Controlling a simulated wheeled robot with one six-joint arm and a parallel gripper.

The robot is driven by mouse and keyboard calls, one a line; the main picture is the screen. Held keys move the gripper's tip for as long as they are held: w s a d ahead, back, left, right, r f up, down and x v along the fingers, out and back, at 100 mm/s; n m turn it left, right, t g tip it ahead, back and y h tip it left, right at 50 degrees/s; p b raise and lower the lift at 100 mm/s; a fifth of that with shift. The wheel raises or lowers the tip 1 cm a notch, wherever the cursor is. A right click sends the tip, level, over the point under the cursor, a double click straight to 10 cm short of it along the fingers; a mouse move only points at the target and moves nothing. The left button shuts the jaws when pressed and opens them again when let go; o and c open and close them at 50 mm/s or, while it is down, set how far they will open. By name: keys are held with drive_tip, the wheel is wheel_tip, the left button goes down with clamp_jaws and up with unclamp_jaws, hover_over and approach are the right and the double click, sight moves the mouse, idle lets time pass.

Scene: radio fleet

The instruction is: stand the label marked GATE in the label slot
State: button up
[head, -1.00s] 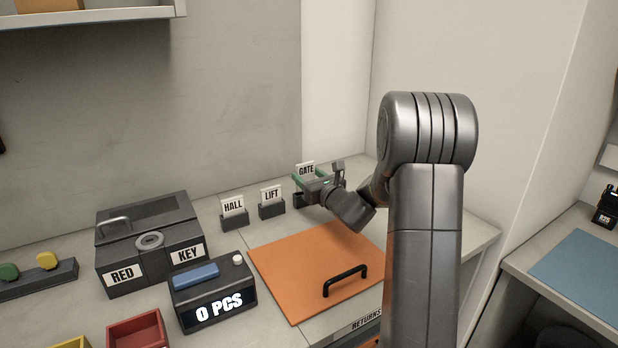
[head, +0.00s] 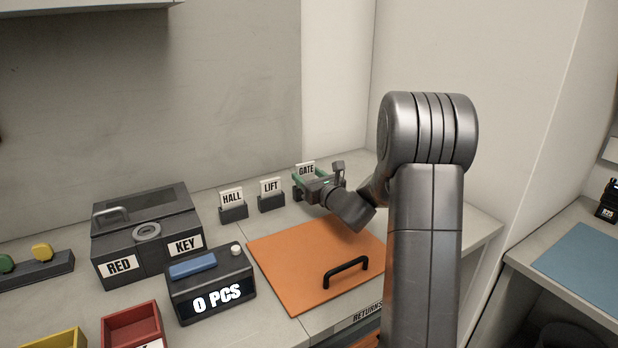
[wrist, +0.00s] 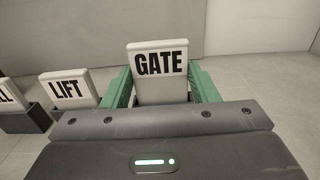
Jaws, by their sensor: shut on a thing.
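The white label marked GATE (head: 306,169) stands upright at the back of the counter, right of the LIFT label. It fills the middle of the wrist view (wrist: 158,72), its lower part hidden behind my gripper body. My gripper (head: 308,181) has its green fingers on both sides of the label and is shut on it. In the wrist view the fingers (wrist: 160,92) flank the label's left and right edges. A dark holder shows partly around the fingers in the head view; I cannot tell whether the label's foot is seated in it.
The HALL label (head: 231,197) and LIFT label (head: 271,187) stand in dark holders to the left. An orange board (head: 290,262) with a black handle lies in front. A counter box reading 0 PCS (head: 212,288), a RED/KEY box (head: 147,240) and a red bin (head: 132,330) are further left.

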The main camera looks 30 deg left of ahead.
drive_tip(key=shift+f+b, duration=1.05)
drive_tip(key=shift+f, duration=0.15)
drive_tip(key=o, duration=1)
drive_tip(key=shift+o, duration=0.2)
drive_tip(key=shift+f, duration=0.1)
drive_tip(key=shift+s+d, duration=0.1)
drive_tip(key=shift+d, duration=0.05)
drive_tip(key=b+v, duration=0.1)
drive_tip(key=v, duration=1.2)
drive_tip(key=shift+s, duration=0.1)
drive_tip(key=shift+d, duration=0.35)
drive_tip(key=shift+s, duration=0.1)
drive_tip(key=shift+r, duration=0.3)
